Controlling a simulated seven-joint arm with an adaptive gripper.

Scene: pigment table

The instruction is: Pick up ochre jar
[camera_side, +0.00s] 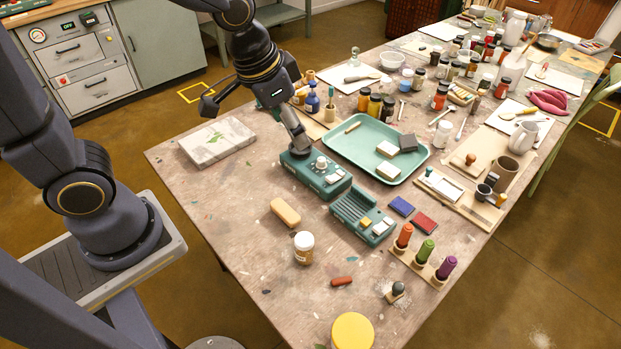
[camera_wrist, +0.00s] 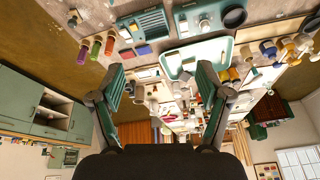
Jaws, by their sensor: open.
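Two ochre-yellow jars with dark lids stand close together behind the teal tray in the side view: one jar (camera_side: 363,100) and, just right of it, another jar (camera_side: 374,106). I cannot tell which is the ochre jar. A separate jar with a pale lid and brownish contents (camera_side: 304,248) stands upright alone near the front of the table. My gripper (camera_wrist: 162,78) is open and empty in the wrist view, its green-padded fingers spread wide. In the side view the wrist hangs above the table's back left part, apart from the jars.
The teal tray (camera_side: 341,155) holds pale blocks and a dark one. Teal devices (camera_side: 318,177) stand before it. A stone-like slab (camera_side: 217,142) lies at left. The far table is crowded; the front left is mostly clear.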

